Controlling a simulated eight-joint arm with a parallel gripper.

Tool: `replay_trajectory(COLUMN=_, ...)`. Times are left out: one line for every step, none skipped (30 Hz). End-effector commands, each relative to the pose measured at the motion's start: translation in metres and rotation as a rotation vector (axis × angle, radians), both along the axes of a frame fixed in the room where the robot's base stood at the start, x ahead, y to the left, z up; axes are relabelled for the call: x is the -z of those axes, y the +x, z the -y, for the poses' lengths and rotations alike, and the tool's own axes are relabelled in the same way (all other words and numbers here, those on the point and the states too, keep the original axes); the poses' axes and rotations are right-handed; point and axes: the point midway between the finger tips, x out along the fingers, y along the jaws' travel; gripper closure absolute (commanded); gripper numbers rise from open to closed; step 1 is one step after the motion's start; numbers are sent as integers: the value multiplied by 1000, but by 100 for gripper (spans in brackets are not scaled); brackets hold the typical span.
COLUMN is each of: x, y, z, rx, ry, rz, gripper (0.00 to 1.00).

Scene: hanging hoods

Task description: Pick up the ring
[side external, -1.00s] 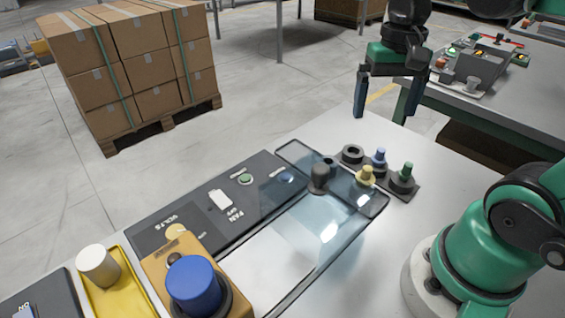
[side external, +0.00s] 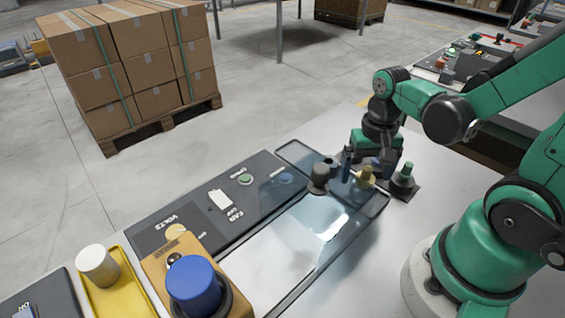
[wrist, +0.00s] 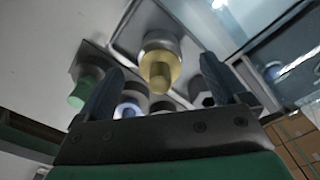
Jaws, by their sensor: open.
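My gripper (side external: 367,172) is open, low over the dark holder at the far right of the bench, by the clear hood's corner. In the wrist view, its fingers (wrist: 162,62) stand on either side of a yellow-topped knob (wrist: 160,70), which looks beyond them. A blue-topped peg (wrist: 128,108) shows between the fingers, near the left one. A dark, ring-like part (wrist: 204,98) shows by the right finger, partly covered; I cannot tell for sure that it is the ring. In the side view my gripper hides the ring's place. Nothing is held.
The clear hood (side external: 310,235) hangs over the bench beside my gripper. A green-topped peg (side external: 404,178) stands just right of the fingers. A dark grey knob (side external: 319,175) is to the left. A panel (side external: 200,210), a blue knob (side external: 193,283) and a yellow tray (side external: 128,290) lie nearer the camera.

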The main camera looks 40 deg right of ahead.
Motion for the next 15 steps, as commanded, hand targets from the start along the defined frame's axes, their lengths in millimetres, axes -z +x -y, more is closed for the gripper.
replay_trajectory(x=5, y=1, z=0, rx=0, ry=0, rz=0, gripper=7)
replay_trajectory(x=7, y=1, z=0, rx=0, ry=0, rz=0, gripper=7)
replay_trajectory(x=11, y=1, z=0, rx=0, ry=0, rz=0, gripper=7)
replay_trajectory(x=13, y=1, z=0, rx=0, ry=0, rz=0, gripper=7)
replay_trajectory(x=15, y=1, z=0, rx=0, ry=0, rz=0, gripper=7)
replay_trajectory(x=18, y=1, z=0, rx=0, ry=0, rz=0, gripper=7)
replay_trajectory(x=20, y=1, z=0, rx=0, ry=0, rz=0, gripper=7)
replay_trajectory(x=21, y=1, z=0, rx=0, ry=0, rz=0, gripper=7)
replay_trajectory(x=23, y=1, z=0, rx=0, ry=0, rz=0, gripper=7)
replay_trajectory(x=24, y=1, z=0, rx=0, ry=0, rz=0, gripper=7)
replay_trajectory(x=25, y=0, z=0, rx=0, ry=0, rz=0, gripper=7)
replay_trajectory(x=26, y=0, z=0, rx=0, ry=0, rz=0, gripper=7)
replay_trajectory(x=26, y=0, z=0, rx=0, ry=0, rz=0, gripper=7)
replay_trajectory(x=26, y=0, z=0, rx=0, ry=0, rz=0, gripper=7)
replay_trajectory(x=27, y=0, z=0, rx=0, ry=0, rz=0, gripper=7)
